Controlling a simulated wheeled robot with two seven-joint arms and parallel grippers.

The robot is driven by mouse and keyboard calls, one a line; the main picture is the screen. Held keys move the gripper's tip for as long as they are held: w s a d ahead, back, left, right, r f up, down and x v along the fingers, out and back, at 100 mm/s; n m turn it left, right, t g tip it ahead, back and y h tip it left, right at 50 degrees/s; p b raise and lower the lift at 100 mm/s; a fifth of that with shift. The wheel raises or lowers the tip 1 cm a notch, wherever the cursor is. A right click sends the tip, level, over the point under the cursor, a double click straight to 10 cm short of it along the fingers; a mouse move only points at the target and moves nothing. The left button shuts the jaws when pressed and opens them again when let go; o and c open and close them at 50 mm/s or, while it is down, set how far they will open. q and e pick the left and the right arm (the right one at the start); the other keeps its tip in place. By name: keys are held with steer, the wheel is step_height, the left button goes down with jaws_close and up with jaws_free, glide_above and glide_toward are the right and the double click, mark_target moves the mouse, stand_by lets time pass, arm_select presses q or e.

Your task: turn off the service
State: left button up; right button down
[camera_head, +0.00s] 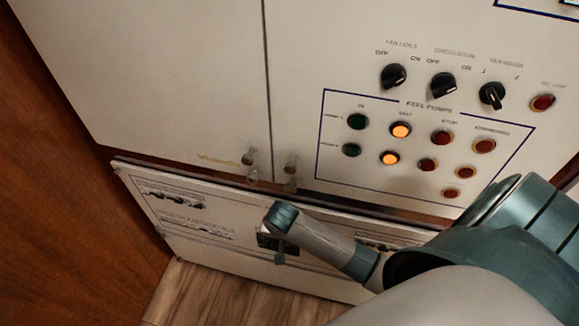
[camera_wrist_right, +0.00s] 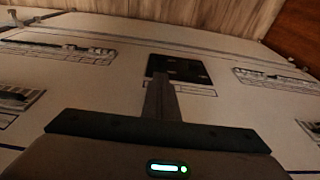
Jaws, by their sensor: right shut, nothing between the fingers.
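A lower white breaker panel (camera_head: 225,215) stands below the upper cabinet and carries rows of small breakers. A dark block (camera_head: 264,240) sits in the middle of this panel; in the right wrist view it is a black square block (camera_wrist_right: 180,68) straight ahead of the fingers. I cannot read which switch is the service. My right gripper (camera_head: 280,259) is shut and empty, its fingertips in front of the dark block and covering part of it. The shut fingers also show in the right wrist view (camera_wrist_right: 162,95). I cannot tell whether they touch the block. My left gripper is not in view.
Breaker rows lie at the panel's upper left (camera_head: 172,196), lower left (camera_head: 197,228) and right (camera_head: 385,243). The upper cabinet (camera_head: 180,70) has black knobs (camera_head: 443,86) and lit orange buttons (camera_head: 401,130). A brown wooden wall (camera_head: 60,180) is at left, wooden floor (camera_head: 210,295) below.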

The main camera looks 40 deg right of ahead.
mark_target(290, 252)
steer(key=x, duration=0.8)
steer(key=shift+f+p, duration=0.1)
steer(key=shift+p, duration=0.2)
